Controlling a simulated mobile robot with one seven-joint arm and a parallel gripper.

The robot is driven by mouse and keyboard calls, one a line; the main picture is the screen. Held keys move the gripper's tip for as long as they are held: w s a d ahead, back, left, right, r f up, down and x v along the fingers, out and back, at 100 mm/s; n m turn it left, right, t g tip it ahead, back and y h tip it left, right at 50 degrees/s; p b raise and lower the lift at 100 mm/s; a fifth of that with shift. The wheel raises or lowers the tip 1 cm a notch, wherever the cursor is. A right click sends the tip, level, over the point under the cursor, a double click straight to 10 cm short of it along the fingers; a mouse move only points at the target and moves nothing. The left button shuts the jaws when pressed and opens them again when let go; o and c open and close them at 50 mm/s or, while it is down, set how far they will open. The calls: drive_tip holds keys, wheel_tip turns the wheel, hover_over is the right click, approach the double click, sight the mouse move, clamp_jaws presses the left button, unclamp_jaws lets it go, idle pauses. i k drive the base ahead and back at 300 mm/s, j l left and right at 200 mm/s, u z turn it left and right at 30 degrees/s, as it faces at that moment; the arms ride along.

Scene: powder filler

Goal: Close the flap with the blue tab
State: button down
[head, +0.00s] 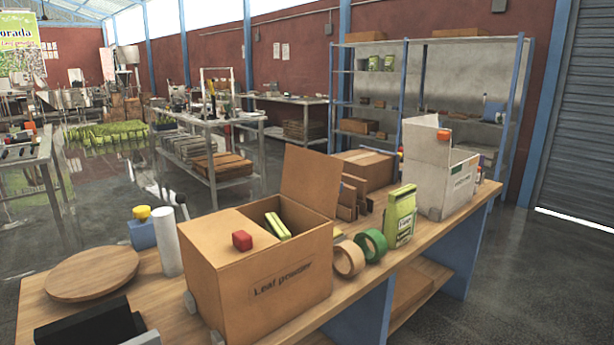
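A cardboard box (263,277) marked "Leaf powder" stands on the wooden table. One flap (311,178) stands raised at its back right; I see no tab on the side facing me. Another flap (207,238) lies flat over the left part of the top, with a red tab (242,240) at its inner edge. No blue tab shows. Yellow-green packets (278,226) show in the opening. A black shape (88,325) and small grey pieces (190,302) lie at the lower left, cut off or partly hidden; I cannot tell whether they belong to my gripper.
Left of the box are a round board (92,273), a white cylinder (166,241) and a blue bottle with yellow top (142,230). Right of it are tape rolls (348,259), a green pouch (400,216) and a white box (446,180). Shelves (430,90) stand behind.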

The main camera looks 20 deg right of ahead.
sight(312, 179)
drive_tip(key=i+l+u, duration=0.2)
drive_tip(key=l, duration=0.6)
drive_tip(key=l+u, duration=0.2)
drive_tip(key=l, duration=0.55)
drive_tip(key=l+u, duration=0.2)
drive_tip(key=l, duration=0.6)
drive_tip(key=k+l+u, duration=0.1)
drive_tip(key=l+u, duration=0.15)
drive_tip(key=l, duration=0.55)
drive_tip(key=k+l+u, duration=0.2)
drive_tip(key=l, duration=0.6)
drive_tip(key=i, duration=0.1)
